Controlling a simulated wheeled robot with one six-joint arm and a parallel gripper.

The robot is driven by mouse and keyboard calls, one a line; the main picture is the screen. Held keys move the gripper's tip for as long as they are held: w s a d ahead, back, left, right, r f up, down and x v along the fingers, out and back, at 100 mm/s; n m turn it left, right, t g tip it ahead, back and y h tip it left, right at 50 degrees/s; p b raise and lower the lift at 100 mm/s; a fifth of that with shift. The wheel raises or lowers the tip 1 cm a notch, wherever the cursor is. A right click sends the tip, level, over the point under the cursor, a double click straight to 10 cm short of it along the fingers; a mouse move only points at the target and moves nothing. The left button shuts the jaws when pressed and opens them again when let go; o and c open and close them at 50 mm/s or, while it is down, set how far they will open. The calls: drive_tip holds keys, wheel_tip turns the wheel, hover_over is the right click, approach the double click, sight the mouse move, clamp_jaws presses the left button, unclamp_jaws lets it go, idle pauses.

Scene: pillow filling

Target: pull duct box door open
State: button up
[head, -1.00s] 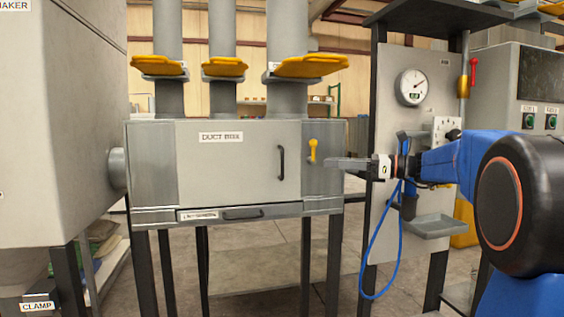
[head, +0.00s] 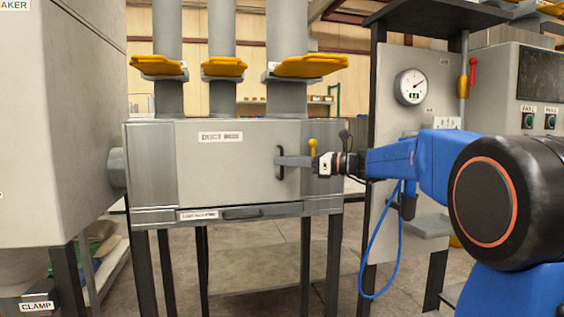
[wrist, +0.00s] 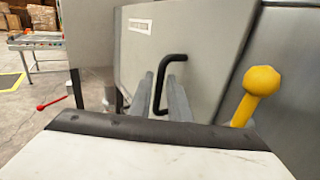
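The grey duct box (head: 152,170) stands on dark legs, and its door (head: 225,165) looks shut in the head view. The door's black vertical handle (head: 281,151) is on its right side; it also shows in the wrist view (wrist: 174,57). My gripper (head: 281,161) is at the handle, reaching in from the right. In the wrist view its two grey fingers (wrist: 158,95) are apart, with the lower part of the handle between them. Whether they touch it, I cannot tell. A yellow-knobbed lever (head: 312,144) is right of the door, partly behind my gripper.
A drawer front (head: 240,214) with a dark handle runs below the door. A gauge panel (head: 400,125) stands right, behind my arm. A large grey cabinet (head: 60,120) stands close on the left. Floor in front of the box is partly clear.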

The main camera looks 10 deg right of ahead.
drive_tip(key=shift+w+a, duration=0.35)
drive_tip(key=shift+a, duration=0.25)
drive_tip(key=shift+c, duration=0.7)
clamp_jaws()
drive_tip(key=shift+s, duration=0.15)
